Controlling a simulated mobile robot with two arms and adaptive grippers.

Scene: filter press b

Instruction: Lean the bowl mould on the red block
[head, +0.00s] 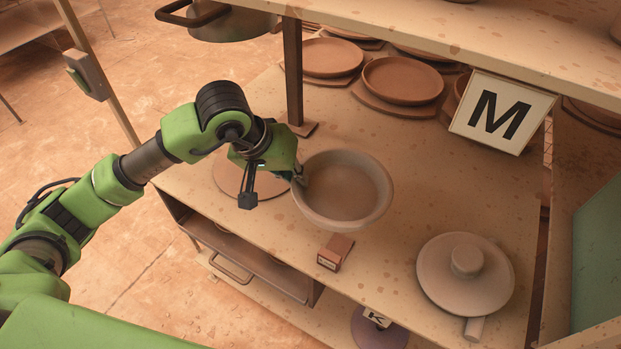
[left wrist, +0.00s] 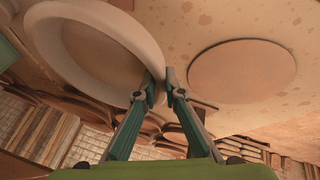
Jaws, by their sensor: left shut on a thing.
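The bowl mould (head: 347,188) is a pale clay-coloured round bowl in the middle of the bench in the head view. Its hollow faces up toward the camera. In the left wrist view the bowl mould (left wrist: 100,50) shows at upper left. My left gripper (head: 298,178) is shut on its left rim; in the left wrist view the fingertips (left wrist: 160,78) meet at the bowl's edge. The red block (head: 336,252) lies on the bench just in front of the bowl. I cannot tell whether they touch. My right gripper is not in view.
A flat round disc (head: 232,176) lies left of the bowl, partly behind my gripper. A lidded round form (head: 465,275) stands at right. A post (head: 293,75), an M sign (head: 502,112) and several brown plates (head: 402,81) are behind. The bench between block and lidded form is clear.

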